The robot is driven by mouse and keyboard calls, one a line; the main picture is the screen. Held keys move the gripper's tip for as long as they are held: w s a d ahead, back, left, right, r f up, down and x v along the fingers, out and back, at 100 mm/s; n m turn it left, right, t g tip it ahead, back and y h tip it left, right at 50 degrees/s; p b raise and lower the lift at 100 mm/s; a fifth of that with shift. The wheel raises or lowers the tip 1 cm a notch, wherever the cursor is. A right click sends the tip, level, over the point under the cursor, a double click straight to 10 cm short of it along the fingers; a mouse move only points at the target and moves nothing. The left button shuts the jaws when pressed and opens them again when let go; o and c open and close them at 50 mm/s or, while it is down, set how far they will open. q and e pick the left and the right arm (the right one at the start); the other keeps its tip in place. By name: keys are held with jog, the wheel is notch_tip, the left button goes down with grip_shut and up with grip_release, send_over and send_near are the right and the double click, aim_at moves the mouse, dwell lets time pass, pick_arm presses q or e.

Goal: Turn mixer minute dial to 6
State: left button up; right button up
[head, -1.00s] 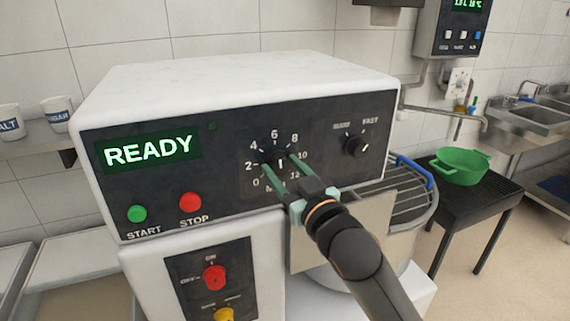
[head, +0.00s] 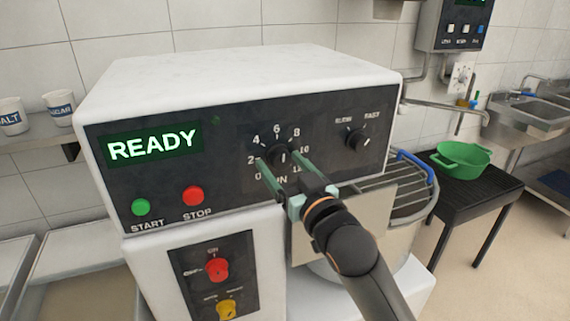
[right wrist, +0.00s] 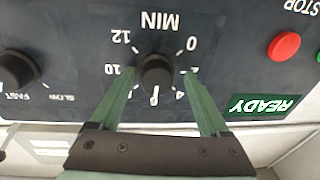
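The minute dial (head: 279,155) is a round black knob on the mixer's dark front panel, ringed by white numbers from 0 to 12. It also shows upside down in the right wrist view (right wrist: 157,74). My right gripper (head: 277,157) is open, its green fingers on either side of the dial. In the right wrist view, a gap shows between the knob and each finger (right wrist: 160,88). A pale mark shows on the knob, but I cannot read its setting surely. The display (head: 153,146) reads READY. My left gripper is not in view.
A speed knob (head: 357,139) sits right of the dial. A green START button (head: 141,207) and a red STOP button (head: 193,196) are at lower left. Red (head: 217,269) and yellow (head: 227,309) switches sit below. A wire guard (head: 400,185) and green colander (head: 461,160) stand to the right.

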jog(key=shift+d, duration=0.1)
jog(key=shift+s+d, duration=0.1)
jog(key=shift+s, duration=0.05)
jog(key=v, duration=1.2)
jog(key=shift+b, duration=0.35)
jog(key=shift+s+f, duration=0.1)
